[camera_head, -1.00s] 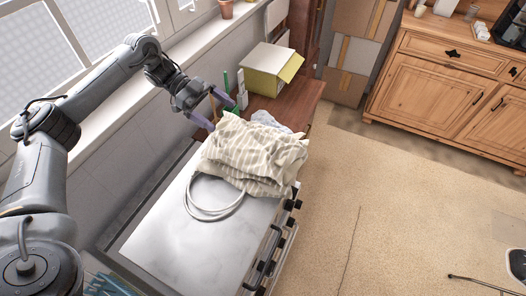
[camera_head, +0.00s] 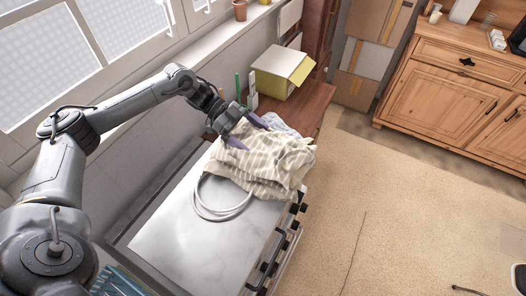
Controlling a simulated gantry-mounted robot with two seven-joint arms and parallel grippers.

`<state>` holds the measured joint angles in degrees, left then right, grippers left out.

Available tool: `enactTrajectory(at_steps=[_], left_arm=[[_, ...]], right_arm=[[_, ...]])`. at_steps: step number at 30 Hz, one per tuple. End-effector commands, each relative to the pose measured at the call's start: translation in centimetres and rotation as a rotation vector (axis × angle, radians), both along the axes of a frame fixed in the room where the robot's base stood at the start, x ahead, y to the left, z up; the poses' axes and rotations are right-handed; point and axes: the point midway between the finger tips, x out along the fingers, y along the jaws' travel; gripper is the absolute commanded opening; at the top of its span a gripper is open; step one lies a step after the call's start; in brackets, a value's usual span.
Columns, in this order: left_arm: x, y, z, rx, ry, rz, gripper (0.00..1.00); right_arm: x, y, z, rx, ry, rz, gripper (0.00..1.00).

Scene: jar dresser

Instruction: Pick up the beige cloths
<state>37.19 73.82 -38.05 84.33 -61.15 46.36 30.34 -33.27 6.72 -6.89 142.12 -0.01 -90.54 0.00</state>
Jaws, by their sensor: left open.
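A beige striped cloth (camera_head: 262,167) lies crumpled over the far end of a white-topped stove. A paler, bluish-white cloth (camera_head: 277,122) shows behind it, partly hidden. My left gripper (camera_head: 250,133) is open, with its purple fingers spread at the far left edge of the striped cloth. I cannot tell whether the fingers touch it. My right gripper is not in view.
A white hose or cable (camera_head: 222,213) lies looped on the stove top (camera_head: 172,235) in front of the cloth. A yellow-green box (camera_head: 284,71) stands on the wooden surface (camera_head: 308,104) behind. The window wall runs along the left. The carpet (camera_head: 385,220) at right is mostly clear.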

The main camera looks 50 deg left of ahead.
Motion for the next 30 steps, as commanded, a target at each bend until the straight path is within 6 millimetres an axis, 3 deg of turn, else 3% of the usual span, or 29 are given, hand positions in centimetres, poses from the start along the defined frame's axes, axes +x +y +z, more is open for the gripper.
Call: enactTrajectory(at_steps=[6,14,30], left_arm=[[0.5,-1.6,-0.7,-0.001,0.002,0.000,1.00],[0.5,-1.7,-0.9,0.000,0.001,0.000,1.00],[0.5,-1.7,-0.9,0.000,0.001,0.000,0.18]], right_arm=[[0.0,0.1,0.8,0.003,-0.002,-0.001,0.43],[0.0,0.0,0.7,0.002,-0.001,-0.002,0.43],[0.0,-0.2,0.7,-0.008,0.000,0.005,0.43]])
